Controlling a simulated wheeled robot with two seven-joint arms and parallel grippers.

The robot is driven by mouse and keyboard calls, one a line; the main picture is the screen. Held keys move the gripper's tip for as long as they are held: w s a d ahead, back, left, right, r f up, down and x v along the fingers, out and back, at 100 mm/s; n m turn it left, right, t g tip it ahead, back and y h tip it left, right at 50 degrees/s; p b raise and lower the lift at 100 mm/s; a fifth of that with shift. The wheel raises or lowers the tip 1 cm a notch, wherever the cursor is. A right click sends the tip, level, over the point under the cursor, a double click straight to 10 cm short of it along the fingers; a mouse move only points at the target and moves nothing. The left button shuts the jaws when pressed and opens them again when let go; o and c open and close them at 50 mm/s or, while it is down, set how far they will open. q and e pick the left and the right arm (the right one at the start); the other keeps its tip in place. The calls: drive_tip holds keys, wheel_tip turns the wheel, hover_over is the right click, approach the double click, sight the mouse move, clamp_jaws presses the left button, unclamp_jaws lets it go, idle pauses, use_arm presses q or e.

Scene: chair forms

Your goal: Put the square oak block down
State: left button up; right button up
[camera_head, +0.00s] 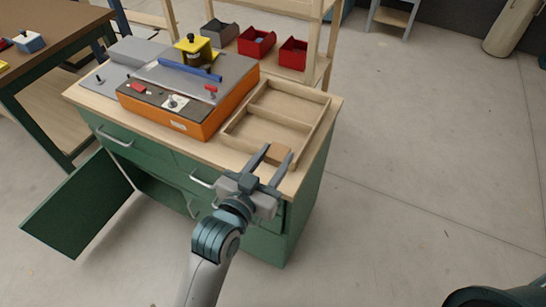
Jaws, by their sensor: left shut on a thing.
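The square oak block (279,152) is a small tan piece between the fingertips of my left gripper (278,154). My left gripper is shut on it, with one dark finger on each side. The block shows at the near end of a shallow wooden tray (325,118) with compartments, over the right part of the cabinet's wooden top. I cannot tell whether the block touches the tray or the top or is held just above. My fingers and wrist hide part of the cabinet's front edge. My right gripper is not in view.
An orange machine with a grey top (208,118) stands left of the tray on the green cabinet (300,215). A cabinet door (78,205) hangs open at the left. Red bins (256,42) sit on a shelf behind.

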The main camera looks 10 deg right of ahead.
use_arm(q)
drive_tip(key=w+a+r+n+t+y, duration=0.1)
drive_tip(key=a+r+n+y, duration=0.1)
drive_tip(key=a, duration=0.7)
drive_tip(key=w+a+r+n+t+y, duration=0.1)
drive_tip(key=a+y, duration=0.3)
drive_tip(key=a, duration=0.5)
drive_tip(key=w+a+r+n+t+y, duration=0.1)
drive_tip(key=w+a+r+n+y, duration=0.1)
drive_tip(key=a, duration=0.8)
drive_tip(key=shift+r+n+y, duration=0.75)
drive_tip(key=shift+n+y, duration=0.05)
drive_tip(key=shift+n, duration=0.3)
drive_tip(key=shift+w+a, duration=0.1)
drive_tip(key=shift+a, duration=0.1)
